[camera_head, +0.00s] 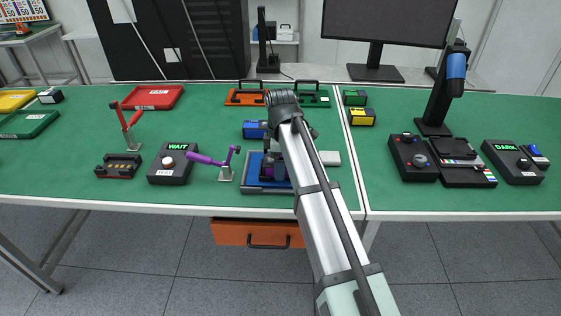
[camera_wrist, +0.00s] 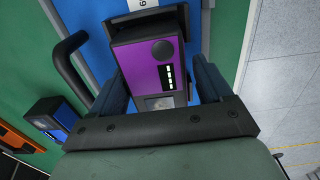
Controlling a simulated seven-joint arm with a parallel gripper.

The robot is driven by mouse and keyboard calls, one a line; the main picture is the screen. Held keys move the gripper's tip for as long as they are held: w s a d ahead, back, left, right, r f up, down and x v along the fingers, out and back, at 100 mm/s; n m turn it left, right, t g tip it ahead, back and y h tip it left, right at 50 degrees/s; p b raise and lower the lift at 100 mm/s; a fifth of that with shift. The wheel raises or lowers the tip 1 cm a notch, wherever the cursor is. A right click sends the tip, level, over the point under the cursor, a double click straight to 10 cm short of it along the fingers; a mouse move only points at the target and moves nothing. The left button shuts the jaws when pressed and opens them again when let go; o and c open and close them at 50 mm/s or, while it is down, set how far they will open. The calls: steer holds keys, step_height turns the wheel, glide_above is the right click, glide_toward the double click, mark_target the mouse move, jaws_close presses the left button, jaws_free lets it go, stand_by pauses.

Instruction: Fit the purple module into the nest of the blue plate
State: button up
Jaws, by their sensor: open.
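The purple module (camera_wrist: 146,65), with a dark round knob and a white-marked strip on its face, lies between the two fingers of my gripper (camera_wrist: 158,88) in the wrist view. The fingers stand open, one on each side of it. The blue plate (camera_wrist: 92,28) spreads behind the module in the wrist view, and in the head view the plate (camera_head: 253,168) lies near the table's front edge. A dark frame, perhaps the nest, shows at the module's far end. I cannot tell how deep the module sits in it. In the head view my arm partly hides this spot.
A purple-handled toggle clamp (camera_head: 213,159) and a black box reading WAIT (camera_head: 172,163) stand left of the plate. A blue box (camera_head: 255,129) is behind it. A grey block (camera_head: 330,158) is to the right. A dark handle bar (camera_wrist: 72,65) shows beside the fingers.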

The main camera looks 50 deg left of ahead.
steer(key=shift+f, duration=0.55)
steer(key=shift+w+r, duration=0.1)
steer(key=shift+r, duration=0.2)
step_height(320, 180, up, 12)
steer(key=shift+a+r, duration=0.2)
steer(key=shift+r, duration=0.05)
steer(key=shift+w, duration=0.1)
